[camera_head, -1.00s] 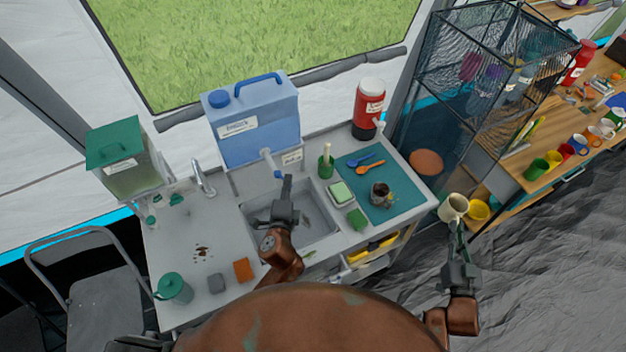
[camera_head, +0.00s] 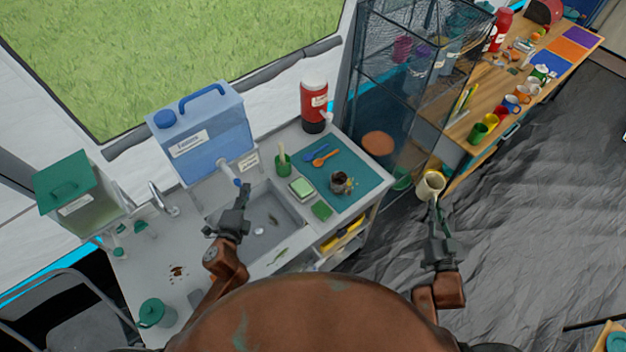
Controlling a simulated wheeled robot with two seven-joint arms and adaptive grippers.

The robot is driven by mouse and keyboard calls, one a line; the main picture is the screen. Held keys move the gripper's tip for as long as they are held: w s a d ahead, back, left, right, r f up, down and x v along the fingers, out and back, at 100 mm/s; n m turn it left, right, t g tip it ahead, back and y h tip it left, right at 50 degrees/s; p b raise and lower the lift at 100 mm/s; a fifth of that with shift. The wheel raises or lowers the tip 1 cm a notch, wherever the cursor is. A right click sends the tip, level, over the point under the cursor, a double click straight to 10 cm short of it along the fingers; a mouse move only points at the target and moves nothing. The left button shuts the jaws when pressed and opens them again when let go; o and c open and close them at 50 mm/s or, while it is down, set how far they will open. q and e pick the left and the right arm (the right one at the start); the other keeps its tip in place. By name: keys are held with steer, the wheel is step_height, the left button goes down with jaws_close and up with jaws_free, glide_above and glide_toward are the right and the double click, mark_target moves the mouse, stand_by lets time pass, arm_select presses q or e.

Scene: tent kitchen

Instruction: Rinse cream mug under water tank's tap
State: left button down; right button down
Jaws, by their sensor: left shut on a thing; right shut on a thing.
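The water tank (camera_head: 203,140) is a blue jug labelled on its front, standing behind the sink. Its tap (camera_head: 225,166) sticks out over the sink (camera_head: 284,212). My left gripper (camera_head: 242,188) is at the blue end of the tap and is shut on it; its fingers partly hide the contact. The cream mug (camera_head: 429,187) is held up at the right, away from the counter and in front of the mesh shelf. My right gripper (camera_head: 435,203) is shut on the mug, and its fingers hide part of the mug's side. No water stream can be made out.
Scraps lie in the sink. A teal mat (camera_head: 349,174) with a dirty cup (camera_head: 341,183) and spoons lies right of it. A red drink cooler (camera_head: 314,106) stands behind. A mesh shelf (camera_head: 395,115) rises past the counter's right end. Dark floor at right is largely open.

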arm_select(q)
steer(key=shift+f, duration=0.15)
steer(key=c, duration=2)
jaws_free()
steer(key=shift+c, duration=0.2)
steer(key=shift+s, duration=0.1)
steer(key=v, duration=1.2)
steer(key=shift+d+r, duration=0.1)
steer(key=shift+r, duration=0.15)
